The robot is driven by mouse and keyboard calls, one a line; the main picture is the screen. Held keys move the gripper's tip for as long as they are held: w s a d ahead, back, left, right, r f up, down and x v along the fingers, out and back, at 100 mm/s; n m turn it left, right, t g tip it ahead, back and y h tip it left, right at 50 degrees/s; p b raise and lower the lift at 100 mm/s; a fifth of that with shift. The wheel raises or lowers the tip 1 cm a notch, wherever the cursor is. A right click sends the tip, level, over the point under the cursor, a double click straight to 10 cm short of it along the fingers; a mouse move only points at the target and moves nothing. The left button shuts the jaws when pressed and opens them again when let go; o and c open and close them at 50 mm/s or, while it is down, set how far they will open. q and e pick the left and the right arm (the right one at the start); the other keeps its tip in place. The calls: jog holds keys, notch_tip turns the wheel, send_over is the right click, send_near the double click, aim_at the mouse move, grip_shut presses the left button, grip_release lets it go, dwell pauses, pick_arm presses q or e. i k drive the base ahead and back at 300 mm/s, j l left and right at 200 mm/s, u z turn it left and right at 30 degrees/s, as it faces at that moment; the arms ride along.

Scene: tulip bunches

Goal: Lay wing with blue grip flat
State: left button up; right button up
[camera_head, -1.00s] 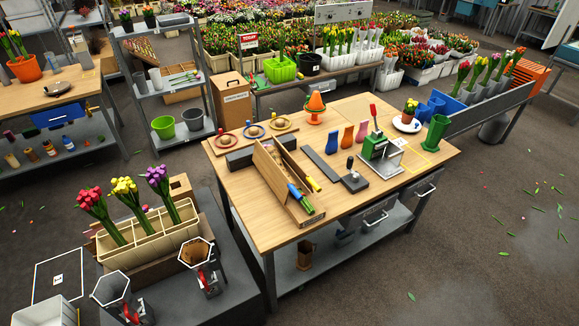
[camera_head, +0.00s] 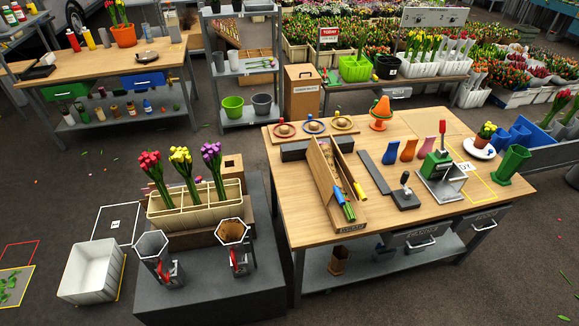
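A long wooden trough-like fixture (camera_head: 322,190) stands on the wooden workbench (camera_head: 285,215). Its two long side boards are raised, with a narrow channel between them. A blue grip (camera_head: 338,195) is at the near end, beside the left board. A green piece (camera_head: 349,213) lies just below it. A yellow grip (camera_head: 360,190) is on the right board (camera_head: 345,165). The wing with the blue grip appears raised, not flat; its exact angle is hard to tell. Neither of my grippers is in view.
A green press (camera_head: 437,170) and a small black lever device (camera_head: 405,195) stand right of the fixture. Round stands (camera_head: 313,127) are behind it. Left of the bench, a grey block (camera_head: 205,295) carries hexagonal holders and a tulip crate (camera_head: 190,208).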

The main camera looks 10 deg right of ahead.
aim_at(324, 180)
jog(key=l+u, duration=0.2)
jog(key=l, duration=0.25)
jog(key=l+u, duration=0.2)
jog(key=l, duration=0.25)
jog(key=k+l+u, duration=0.2)
jog(key=l, duration=0.25)
jog(key=l+u, duration=0.2)
jog(key=l, duration=0.25)
jog(key=k+l+u, duration=0.2)
jog(key=l, duration=0.2)
jog(key=k+l, duration=0.15)
jog(key=l, duration=0.2)
jog(key=k+l, duration=0.1)
jog(key=l, duration=0.2)
jog(key=k+l, duration=0.15)
jog(key=l, duration=0.2)
jog(key=k+l, duration=0.1)
jog(key=l, duration=0.2)
jog(key=k+l, duration=0.15)
jog(key=l, duration=0.2)
